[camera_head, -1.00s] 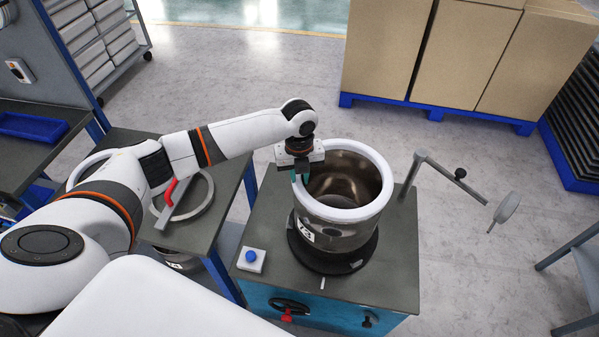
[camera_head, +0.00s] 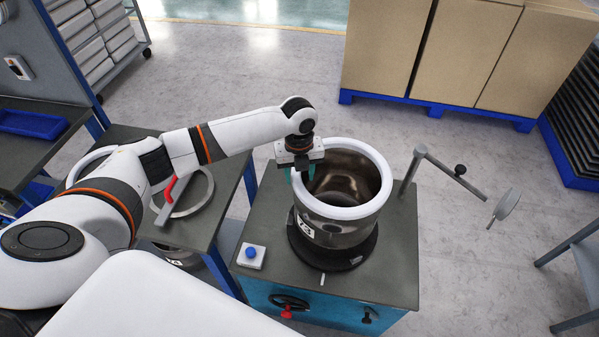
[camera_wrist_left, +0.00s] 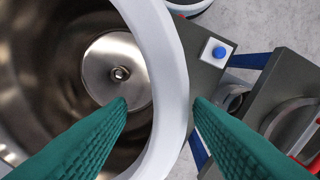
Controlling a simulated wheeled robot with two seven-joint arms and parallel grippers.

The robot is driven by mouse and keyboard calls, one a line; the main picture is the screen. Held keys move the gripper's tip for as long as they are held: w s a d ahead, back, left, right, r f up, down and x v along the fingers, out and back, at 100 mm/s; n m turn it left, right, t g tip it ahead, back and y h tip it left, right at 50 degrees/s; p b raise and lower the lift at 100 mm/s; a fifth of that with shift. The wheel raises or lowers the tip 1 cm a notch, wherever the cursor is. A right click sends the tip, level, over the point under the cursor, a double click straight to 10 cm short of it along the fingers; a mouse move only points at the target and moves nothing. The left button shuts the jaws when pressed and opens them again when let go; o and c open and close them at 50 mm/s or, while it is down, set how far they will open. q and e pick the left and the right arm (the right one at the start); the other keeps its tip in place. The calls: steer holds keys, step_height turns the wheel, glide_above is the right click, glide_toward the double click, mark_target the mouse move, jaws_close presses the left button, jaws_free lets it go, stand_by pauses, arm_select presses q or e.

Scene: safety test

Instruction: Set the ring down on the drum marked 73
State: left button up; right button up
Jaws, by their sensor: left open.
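The white ring (camera_head: 343,211) lies flat around the top of a shiny metal drum (camera_head: 340,232) with a partly visible label (camera_head: 304,228) that looks like 73. The drum stands on a round black base on a grey-topped blue cabinet. My left gripper (camera_head: 300,176) is open at the ring's left edge. In the left wrist view, the white ring (camera_wrist_left: 174,75) passes between its two green fingers, one over the drum's opening and one outside; whether they touch it is unclear. My right gripper is not in view.
A box with a blue button (camera_head: 251,256) sits at the cabinet's front left. A crank-like grey arm (camera_head: 452,176) sticks out right. Cartons on a blue pallet (camera_head: 440,107) stand behind, with bare floor between.

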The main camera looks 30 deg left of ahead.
arm_select(q)
step_height(320, 180, up, 19)
steer(key=p, duration=0.6)
stand_by(0.8)
stand_by(0.6)
